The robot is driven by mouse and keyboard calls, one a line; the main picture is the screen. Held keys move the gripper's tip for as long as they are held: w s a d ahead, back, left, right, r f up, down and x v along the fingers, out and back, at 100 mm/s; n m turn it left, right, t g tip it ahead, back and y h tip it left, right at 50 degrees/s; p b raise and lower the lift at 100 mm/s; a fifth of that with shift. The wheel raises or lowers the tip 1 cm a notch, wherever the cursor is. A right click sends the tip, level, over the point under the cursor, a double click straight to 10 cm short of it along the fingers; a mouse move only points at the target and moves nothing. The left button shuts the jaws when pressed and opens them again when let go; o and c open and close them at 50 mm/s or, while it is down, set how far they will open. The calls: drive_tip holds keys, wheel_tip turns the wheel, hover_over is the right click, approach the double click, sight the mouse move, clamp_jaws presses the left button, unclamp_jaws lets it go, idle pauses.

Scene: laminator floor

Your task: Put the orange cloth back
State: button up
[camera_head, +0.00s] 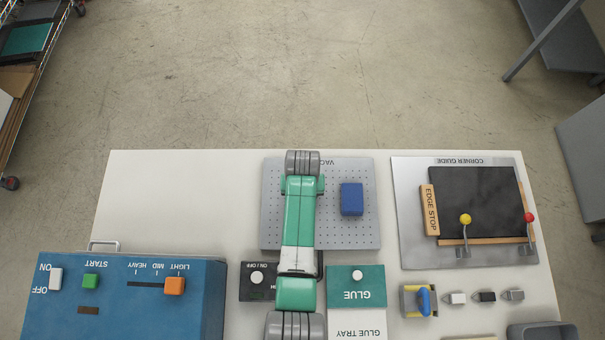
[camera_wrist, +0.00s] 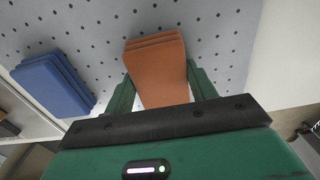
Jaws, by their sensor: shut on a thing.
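The orange cloth (camera_wrist: 158,68), a folded stack of layers, sits between the two green fingers of my gripper (camera_wrist: 160,84) in the wrist view. My gripper is shut on it, over the grey perforated plate (camera_wrist: 100,22). I cannot tell whether the cloth touches the plate. In the head view my arm hides the cloth and my fingers. The folded blue cloth (camera_head: 352,199) lies on the perforated plate (camera_head: 275,225), right of my arm; it also shows at the left in the wrist view (camera_wrist: 52,84).
The corner guide board (camera_head: 408,250) with yellow and red knobs is at the right. The glue tray (camera_head: 357,315) is at the front middle. The blue control box (camera_head: 130,310) with buttons stands front left. The white table (camera_head: 175,195) is bare at the back left.

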drive_tip(key=o, duration=1)
drive_tip(key=shift+f, duration=0.1)
drive_tip(key=shift+c, duration=0.2)
wheel_tip(320, 180, up, 12)
drive_tip(key=p, duration=0.1)
drive_tip(key=shift+r+p, duration=0.2)
drive_tip(key=shift+p, duration=0.15)
